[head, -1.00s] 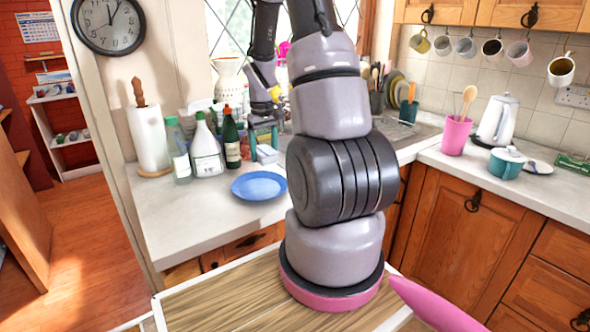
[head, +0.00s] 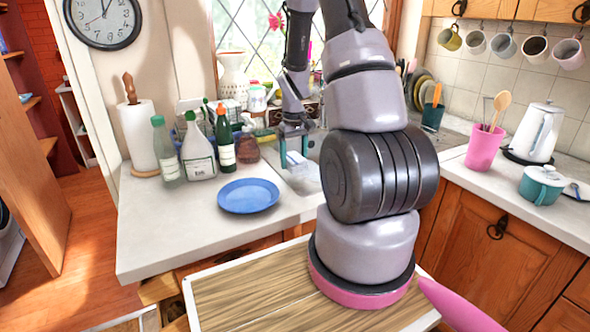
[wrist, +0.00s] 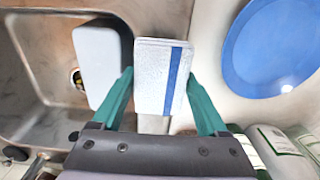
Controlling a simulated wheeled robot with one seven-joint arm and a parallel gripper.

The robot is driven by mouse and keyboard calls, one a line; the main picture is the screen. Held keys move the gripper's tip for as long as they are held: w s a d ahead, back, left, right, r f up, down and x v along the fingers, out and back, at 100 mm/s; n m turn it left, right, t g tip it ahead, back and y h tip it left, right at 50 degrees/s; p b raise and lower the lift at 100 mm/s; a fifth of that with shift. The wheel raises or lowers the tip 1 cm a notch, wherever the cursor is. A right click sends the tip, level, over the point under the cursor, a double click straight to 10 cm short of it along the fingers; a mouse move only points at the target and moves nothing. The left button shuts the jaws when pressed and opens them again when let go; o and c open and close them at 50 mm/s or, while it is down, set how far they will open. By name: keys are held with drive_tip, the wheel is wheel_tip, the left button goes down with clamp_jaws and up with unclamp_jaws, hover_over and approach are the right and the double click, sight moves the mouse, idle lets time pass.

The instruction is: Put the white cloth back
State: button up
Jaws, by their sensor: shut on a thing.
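The white cloth (wrist: 155,85), with a blue stripe along one side, is between the teal fingers of my gripper (wrist: 160,76) in the wrist view. My gripper is shut on it. In the head view my gripper (head: 294,146) points down by the sink's near left edge, right of the blue plate, and the cloth (head: 296,159) shows small below the fingers. The cloth looks raised above the counter and sink edge, but its exact height is hard to tell. My arm hides part of the sink.
The sink basin (wrist: 38,88) holds a pale grey block-like thing (wrist: 98,67). The blue plate (head: 248,195) lies on the counter (head: 160,235). Several bottles (head: 199,155) and a paper roll (head: 138,135) stand behind it. The counter's front left is clear. A pink cup (head: 484,145) stands right.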

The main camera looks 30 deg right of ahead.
drive_tip(key=shift+a+f, duration=0.1)
drive_tip(key=shift+f, duration=1.75)
drive_tip(key=shift+f, duration=0.2)
drive_tip(key=o, duration=1.1)
drive_tip(key=shift+r, duration=0.15)
